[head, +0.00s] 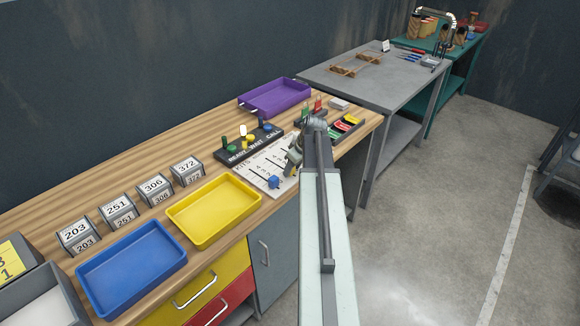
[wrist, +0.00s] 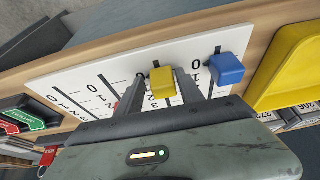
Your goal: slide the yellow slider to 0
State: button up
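The white slider board (head: 253,168) lies on the wooden bench and also shows in the wrist view (wrist: 75,75). It has several numbered tracks. The yellow slider (wrist: 162,82) stands on its track between the two fingers of my gripper (wrist: 164,84). The fingers are apart, with a narrow gap showing on either side of the slider. Numbers 2 and 3 show near the slider; its exact reading is hidden. The blue slider (wrist: 226,69) is to the right, near a 0, and also shows in the head view (head: 274,182). In the head view my gripper (head: 293,160) is over the board and hides the yellow slider.
A black READY WAIT CALL panel (head: 232,157) with knobs stands behind the board. A yellow tray (head: 215,236), a blue tray (head: 131,290) and a purple tray (head: 275,108) lie on the bench. A dark panel with coloured tags (head: 334,135) is to the right.

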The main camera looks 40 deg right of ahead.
aim_at(296, 178)
jog(key=shift+w+a, duration=0.2)
jog(key=shift+s+r+p, duration=0.1)
jog(key=shift+r+p, duration=0.2)
jog(key=shift+r, duration=0.05)
jog(key=p+v, duration=0.6)
jog(key=v, duration=0.1)
jog(key=shift+p, duration=0.3)
jog(key=shift+s, duration=0.1)
